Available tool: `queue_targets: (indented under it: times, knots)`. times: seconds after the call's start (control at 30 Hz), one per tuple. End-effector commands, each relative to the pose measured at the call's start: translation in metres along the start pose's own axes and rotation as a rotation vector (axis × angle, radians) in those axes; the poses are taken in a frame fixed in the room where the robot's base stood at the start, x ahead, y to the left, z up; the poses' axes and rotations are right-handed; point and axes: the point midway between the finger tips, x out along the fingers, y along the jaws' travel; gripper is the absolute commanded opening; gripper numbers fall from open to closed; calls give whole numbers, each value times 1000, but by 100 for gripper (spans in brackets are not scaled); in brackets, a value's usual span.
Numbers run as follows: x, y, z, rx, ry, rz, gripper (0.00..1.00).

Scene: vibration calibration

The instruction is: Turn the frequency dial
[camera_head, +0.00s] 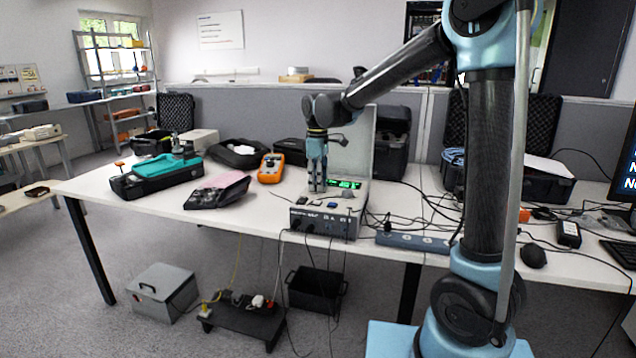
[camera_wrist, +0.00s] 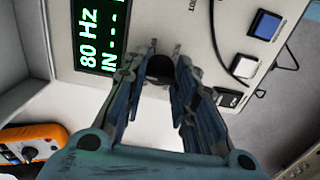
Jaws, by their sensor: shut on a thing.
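The calibrator (camera_head: 325,225) is a grey box near the front edge of the white table. Its green-lit display (camera_head: 345,184) shows on top; in the wrist view the display (camera_wrist: 101,35) reads "80 Hz" and "IN - - -". The frequency dial (camera_wrist: 160,68) is a dark round knob on the panel beside the display. My gripper (camera_head: 317,188) points down onto the panel, and in the wrist view its fingertips (camera_wrist: 161,62) are shut on the dial, one on each side. The fingers hide part of the dial. In the head view the gripper hides the dial.
A blue button (camera_wrist: 265,25), a white button (camera_wrist: 243,66) and a black switch (camera_wrist: 228,98) sit close on the panel. An orange meter (camera_head: 271,168) and a teal-topped case (camera_head: 166,166) stand left. Cables and a power strip (camera_head: 412,242) lie right.

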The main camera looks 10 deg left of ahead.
Motion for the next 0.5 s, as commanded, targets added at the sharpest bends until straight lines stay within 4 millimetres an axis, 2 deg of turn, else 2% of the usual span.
queue_targets:
  times: [0.27,0.5]
  knots:
    - [0,2,0,71,3,4,2]
    - [0,3,0,242,3,4,2]
